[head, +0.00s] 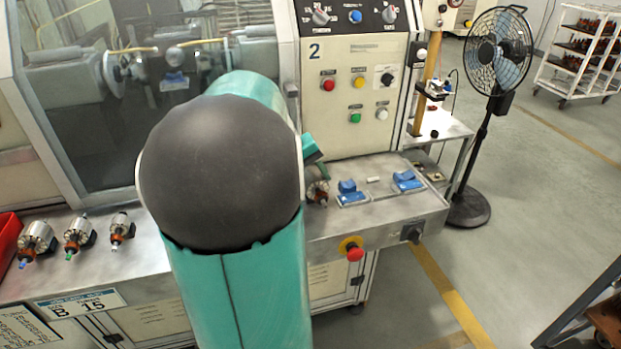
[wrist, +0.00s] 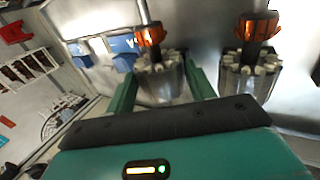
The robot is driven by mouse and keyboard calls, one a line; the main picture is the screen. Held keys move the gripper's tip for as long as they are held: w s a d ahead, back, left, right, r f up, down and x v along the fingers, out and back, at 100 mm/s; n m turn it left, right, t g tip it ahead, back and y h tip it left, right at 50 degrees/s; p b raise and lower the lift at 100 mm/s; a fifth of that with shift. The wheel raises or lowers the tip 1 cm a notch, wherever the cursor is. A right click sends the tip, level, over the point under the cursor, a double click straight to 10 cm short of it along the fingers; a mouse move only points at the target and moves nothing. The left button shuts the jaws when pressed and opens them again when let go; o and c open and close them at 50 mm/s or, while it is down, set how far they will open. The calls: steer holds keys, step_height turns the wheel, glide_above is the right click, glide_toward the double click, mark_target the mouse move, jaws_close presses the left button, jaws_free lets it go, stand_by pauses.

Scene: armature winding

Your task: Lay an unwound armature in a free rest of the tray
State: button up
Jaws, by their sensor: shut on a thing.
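In the wrist view, my gripper (wrist: 162,77) has its two green fingers closed around the slotted body of an armature (wrist: 165,88). This armature has a grey core with pale slot ends and an orange commutator on its shaft. A second, similar armature (wrist: 245,75) is just to the right, apart from the fingers. In the head view my arm hides most of the gripper. One armature (head: 318,190) shows beside it on the metal ledge; I cannot tell if it is the held one. Three armatures (head: 78,233) lie in a row at left. No tray is clearly identifiable.
Blue fixtures (head: 407,180) sit on the ledge at right, with a red stop button (head: 355,253) on its front. The control panel (head: 352,85) rises behind. A fan (head: 497,60) and a white rack (head: 585,45) stand farther right. A red bin (head: 8,245) is at far left.

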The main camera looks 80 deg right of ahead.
steer(key=shift+f, duration=0.15)
steer(key=o, duration=1.4)
steer(key=shift+c, duration=0.2)
steer(key=v, duration=1.3)
steer(key=shift+w+r, duration=0.2)
steer(key=shift+r, duration=0.15)
